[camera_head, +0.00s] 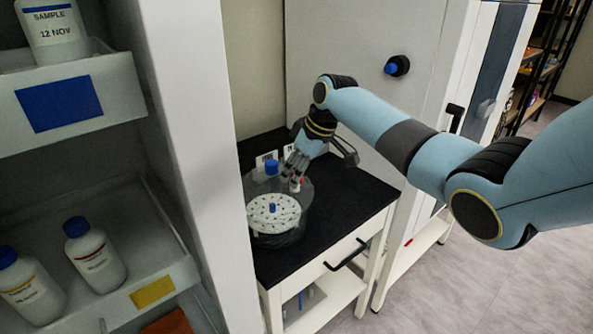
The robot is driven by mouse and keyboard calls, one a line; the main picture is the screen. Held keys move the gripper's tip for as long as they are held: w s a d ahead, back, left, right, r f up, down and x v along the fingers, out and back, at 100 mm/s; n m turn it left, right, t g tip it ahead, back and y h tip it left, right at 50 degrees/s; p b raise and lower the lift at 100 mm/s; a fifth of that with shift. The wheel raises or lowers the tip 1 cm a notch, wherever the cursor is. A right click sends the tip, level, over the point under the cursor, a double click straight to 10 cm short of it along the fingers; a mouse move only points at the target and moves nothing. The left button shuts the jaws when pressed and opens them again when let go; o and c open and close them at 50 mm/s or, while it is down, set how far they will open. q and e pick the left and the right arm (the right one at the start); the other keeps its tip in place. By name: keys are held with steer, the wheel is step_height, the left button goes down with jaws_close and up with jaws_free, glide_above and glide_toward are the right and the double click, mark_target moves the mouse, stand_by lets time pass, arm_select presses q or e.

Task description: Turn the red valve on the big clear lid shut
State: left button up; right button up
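The big clear lid (306,203) is a see-through round cover on the black top of the white cart. Through it I see a white disc (265,222) with small holes and a blue knob at its middle. The red valve (299,184) is a small red spot at the lid's upper right, partly covered by my fingers. My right gripper (294,177) points down at the valve, its fingertips next to it. I cannot tell whether the fingers touch the valve or how far they are closed. My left gripper is out of view.
A blue-capped bottle (271,168) and small white labelled items stand behind the lid. A white shelf unit (185,120) with bottles rises close on the left. The cart's black top (345,200) is clear on the right. A tall grey cabinet (415,25) stands behind.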

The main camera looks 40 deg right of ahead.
jaws_close()
steer(key=shift+a+r+m+p, duration=0.1)
steer(key=shift+r+m+p, duration=0.1)
steer(key=shift+m+p, duration=0.7)
steer(key=m+h+p, duration=0.1)
steer(key=m+p, duration=0.1)
steer(key=p, duration=0.1)
steer(key=m+h+p, duration=0.1)
steer(key=m, duration=0.1)
steer(key=shift+a+m+p, duration=0.1)
steer(key=shift+m+p, duration=0.25)
steer(key=shift+m, duration=0.05)
steer(key=m+h, duration=0.1)
steer(key=m, duration=0.1)
steer(key=shift+f+m, duration=0.1)
steer(key=shift+m, duration=0.2)
steer(key=m+h, duration=0.1)
steer(key=m, duration=0.2)
steer(key=shift+a+m+h, duration=0.1)
steer(key=shift+m+h, duration=0.3)
steer(key=m+g, duration=0.1)
steer(key=m, duration=0.1)
steer(key=m+h+b, duration=0.1)
steer(key=m, duration=0.1)
steer(key=shift+w+f+m+g, duration=0.1)
steer(key=shift+m+g, duration=0.3)
